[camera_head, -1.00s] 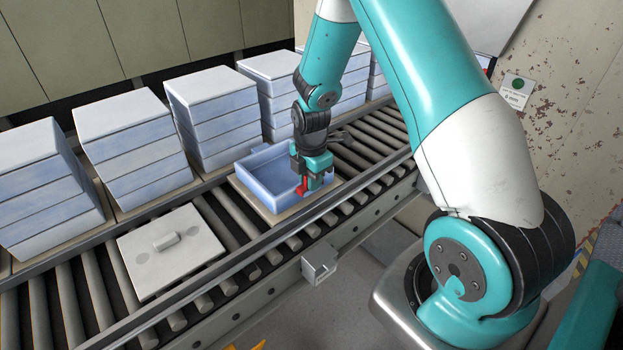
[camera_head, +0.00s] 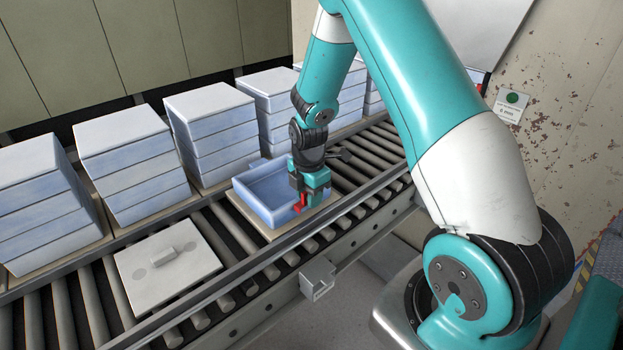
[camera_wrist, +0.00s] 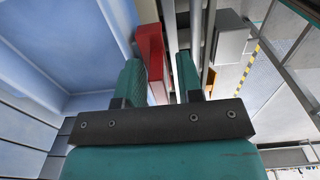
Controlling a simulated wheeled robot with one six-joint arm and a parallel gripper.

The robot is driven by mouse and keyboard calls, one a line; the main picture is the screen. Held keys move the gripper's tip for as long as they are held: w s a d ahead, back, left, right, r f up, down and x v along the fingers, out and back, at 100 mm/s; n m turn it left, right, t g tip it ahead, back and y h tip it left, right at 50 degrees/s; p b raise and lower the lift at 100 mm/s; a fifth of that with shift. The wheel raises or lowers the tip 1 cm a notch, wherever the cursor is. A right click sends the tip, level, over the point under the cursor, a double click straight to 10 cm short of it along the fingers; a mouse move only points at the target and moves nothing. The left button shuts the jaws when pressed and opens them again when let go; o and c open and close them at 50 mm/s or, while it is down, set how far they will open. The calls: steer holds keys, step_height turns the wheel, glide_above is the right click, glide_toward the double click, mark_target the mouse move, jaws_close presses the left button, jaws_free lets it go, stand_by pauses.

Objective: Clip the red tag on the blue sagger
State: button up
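The blue sagger (camera_head: 258,198), an open square tray, stands on a beige plate on the roller conveyor; its wall and floor fill the left of the wrist view (camera_wrist: 60,55). The red tag (camera_head: 300,203) is at the sagger's front right side. In the wrist view the red tag (camera_wrist: 151,58) lies along the sagger's wall. My gripper (camera_head: 308,192) points down at that wall. In the wrist view its fingers (camera_wrist: 158,65) stand apart, with the tag close to the left finger and a gap to the right one. Whether the tag is seated on the rim is unclear.
Stacks of blue saggers with white lids (camera_head: 125,150) stand along the back of the conveyor. A white lid with a handle (camera_head: 165,265) lies on the rollers to the left. A metal rail (camera_head: 250,262) and a small bracket (camera_head: 317,280) run along the front edge.

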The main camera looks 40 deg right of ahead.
steer(key=shift+w+a+f, duration=0.1)
steer(key=shift+w+f, duration=0.05)
steer(key=shift+f, duration=0.15)
step_height(320, 180, up, 18)
steer(key=b, duration=0.3)
steer(key=shift+s, duration=0.35)
